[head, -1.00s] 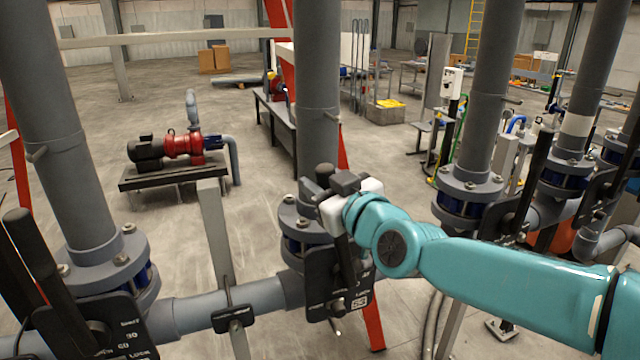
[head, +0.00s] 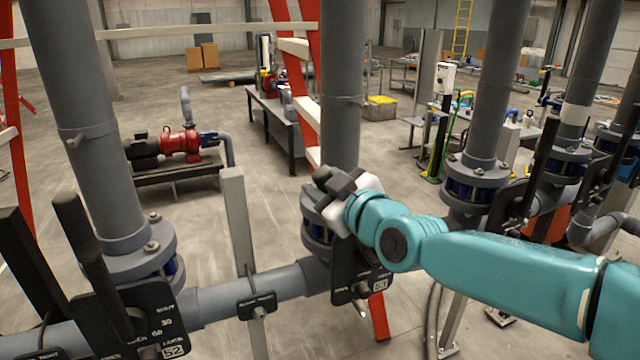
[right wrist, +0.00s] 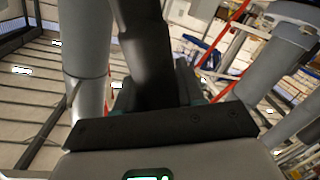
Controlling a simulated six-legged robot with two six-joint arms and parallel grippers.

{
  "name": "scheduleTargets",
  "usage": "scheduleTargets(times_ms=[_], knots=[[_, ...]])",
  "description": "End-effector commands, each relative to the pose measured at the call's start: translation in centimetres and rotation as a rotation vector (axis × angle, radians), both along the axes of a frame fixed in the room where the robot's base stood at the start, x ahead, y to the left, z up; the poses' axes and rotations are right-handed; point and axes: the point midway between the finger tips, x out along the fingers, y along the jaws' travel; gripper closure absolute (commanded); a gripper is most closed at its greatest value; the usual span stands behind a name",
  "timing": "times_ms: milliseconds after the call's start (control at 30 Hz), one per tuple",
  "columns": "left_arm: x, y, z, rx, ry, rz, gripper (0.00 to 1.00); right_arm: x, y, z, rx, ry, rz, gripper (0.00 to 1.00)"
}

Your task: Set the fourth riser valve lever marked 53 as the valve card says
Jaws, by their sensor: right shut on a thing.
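The valve marked 53 has a black plate (head: 379,287) at the foot of the middle riser pipe (head: 342,120). My right gripper (head: 347,190) is at the upper end of its black lever and is shut on it. The gripper and wrist hide most of the lever in the head view. In the right wrist view the dark lever (right wrist: 150,60) stands between the fingers. I cannot read the lever's setting on the plate. My left gripper is not in view. I see no valve card.
A valve plate marked 52 (head: 173,351) with its black lever (head: 88,240) stands at left. More risers and black levers (head: 537,170) stand at right. A horizontal pipe (head: 225,295) joins the valves. A small tag plate (head: 257,306) hangs on it.

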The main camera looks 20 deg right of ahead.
Motion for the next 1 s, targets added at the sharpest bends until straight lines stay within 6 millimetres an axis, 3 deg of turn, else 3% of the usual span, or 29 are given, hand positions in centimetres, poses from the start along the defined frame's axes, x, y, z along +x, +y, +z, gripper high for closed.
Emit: scheduleTargets(times_ms=[667,700,767,1000], knots=[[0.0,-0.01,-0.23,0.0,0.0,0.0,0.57,-0.01,-0.52,-0.09,-0.023,-0.005,0.0,1.0],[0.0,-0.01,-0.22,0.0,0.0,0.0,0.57,-0.01,-0.5,-0.09,-0.023,-0.005,0.0,0.59],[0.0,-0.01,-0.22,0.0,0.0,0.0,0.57,0.0,-0.48,-0.09,-0.023,-0.005,0.0,0.41],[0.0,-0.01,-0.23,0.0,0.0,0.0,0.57,0.0,-0.35,-0.15,-0.022,-0.004,-0.001,0.41]])
